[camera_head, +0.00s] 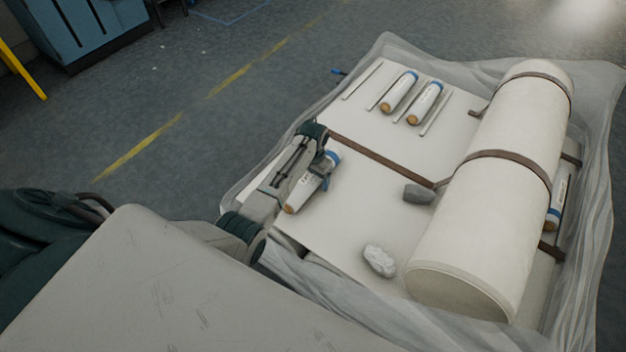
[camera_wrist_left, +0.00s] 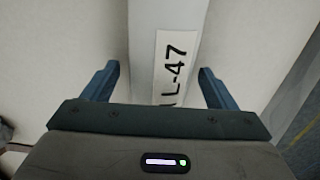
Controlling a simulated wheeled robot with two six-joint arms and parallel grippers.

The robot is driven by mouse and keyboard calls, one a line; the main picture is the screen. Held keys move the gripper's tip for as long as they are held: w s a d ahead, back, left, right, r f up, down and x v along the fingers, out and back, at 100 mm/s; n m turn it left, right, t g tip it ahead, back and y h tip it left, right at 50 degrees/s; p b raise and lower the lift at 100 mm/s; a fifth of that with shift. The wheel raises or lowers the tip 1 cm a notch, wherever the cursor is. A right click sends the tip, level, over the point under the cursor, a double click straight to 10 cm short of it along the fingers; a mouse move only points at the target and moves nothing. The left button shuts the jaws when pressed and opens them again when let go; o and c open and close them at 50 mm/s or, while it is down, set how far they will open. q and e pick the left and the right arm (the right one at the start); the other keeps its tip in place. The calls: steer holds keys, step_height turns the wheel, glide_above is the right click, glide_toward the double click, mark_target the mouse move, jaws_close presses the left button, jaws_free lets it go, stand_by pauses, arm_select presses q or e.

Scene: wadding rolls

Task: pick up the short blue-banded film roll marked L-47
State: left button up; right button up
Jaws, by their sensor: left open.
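The short film roll marked L-47 (camera_head: 302,192) lies on the white sheeted surface, partly hidden by my left arm and gripper. It is white with a blue band at its far end and a brown core at its near end. My left gripper (camera_head: 325,180) is over it, near the blue-banded end. In the left wrist view the roll (camera_wrist_left: 178,18) and its black L-47 label run between the two blue-grey fingers (camera_wrist_left: 158,85). The fingers are open, with a gap to the roll on both sides. My right gripper is not in view.
Two similar blue-banded rolls (camera_head: 400,92) (camera_head: 425,102) lie between thin rods farther back. A large strapped white roll (camera_head: 505,180) fills the right side, with another blue-banded roll (camera_head: 557,200) beyond it. A grey stone (camera_head: 418,194) and a pale crumpled lump (camera_head: 379,261) lie nearer.

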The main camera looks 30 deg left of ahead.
arm_select(q)
steer(key=shift+f, duration=0.15)
steer(key=c, duration=1.3)
steer(key=shift+c, duration=0.5)
